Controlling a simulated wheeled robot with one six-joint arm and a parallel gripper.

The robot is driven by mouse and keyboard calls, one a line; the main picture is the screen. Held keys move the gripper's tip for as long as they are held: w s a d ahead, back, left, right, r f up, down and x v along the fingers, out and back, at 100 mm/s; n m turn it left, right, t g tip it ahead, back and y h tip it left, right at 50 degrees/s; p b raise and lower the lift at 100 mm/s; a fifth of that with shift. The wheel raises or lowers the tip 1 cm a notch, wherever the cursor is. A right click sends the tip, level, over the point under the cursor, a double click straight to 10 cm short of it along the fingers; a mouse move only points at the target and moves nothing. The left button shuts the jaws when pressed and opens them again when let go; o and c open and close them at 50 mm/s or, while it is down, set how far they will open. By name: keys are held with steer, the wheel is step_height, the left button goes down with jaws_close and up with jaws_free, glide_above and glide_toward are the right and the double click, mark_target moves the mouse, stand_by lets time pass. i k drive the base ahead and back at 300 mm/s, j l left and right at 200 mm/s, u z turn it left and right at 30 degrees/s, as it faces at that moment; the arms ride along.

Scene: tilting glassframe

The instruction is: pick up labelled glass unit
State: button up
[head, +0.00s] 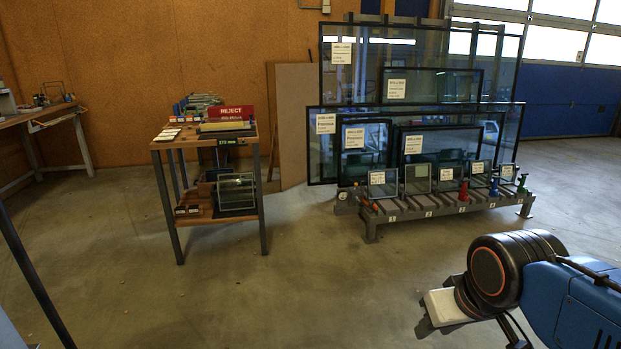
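Several small dark-framed glass units stand in a row on the front of a grey rack (400,212). The leftmost small glass unit (383,190) and others bear white labels, too small to read. Larger labelled glass units lean behind them, including a medium unit (365,165), a wide unit (440,168) and a tall unit (350,85). Front units partly hide the larger ones. My gripper (470,330) is at the lower right, well in front of the rack and apart from all glass. Its fingers are partly cut off by the lower edge, so its opening is unclear.
A wooden-topped stand (205,138) with a red REJECT sign (231,113) is left of the rack; its lower shelf holds a small glass pane (236,190). A workbench (40,112) is at the far left. Open concrete floor lies in front.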

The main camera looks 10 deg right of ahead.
mark_target(417, 177)
steer(key=i+l, duration=0.35)
steer(key=i, duration=0.15)
steer(key=i+l, duration=0.4)
steer(key=i, duration=0.15)
steer(key=i+l+z, duration=0.1)
steer(key=i+l, duration=0.25)
steer(key=i, duration=0.15)
steer(key=i+l, duration=0.3)
steer(key=i, duration=0.25)
steer(key=i+l, duration=0.35)
steer(key=i, duration=0.2)
steer(key=i+l, duration=0.3)
steer(key=i, duration=0.25)
steer(key=i+l+z, duration=0.1)
steer(key=i+l, duration=0.25)
steer(key=i, duration=0.15)
steer(key=i+l, duration=0.3)
steer(key=i, duration=0.25)
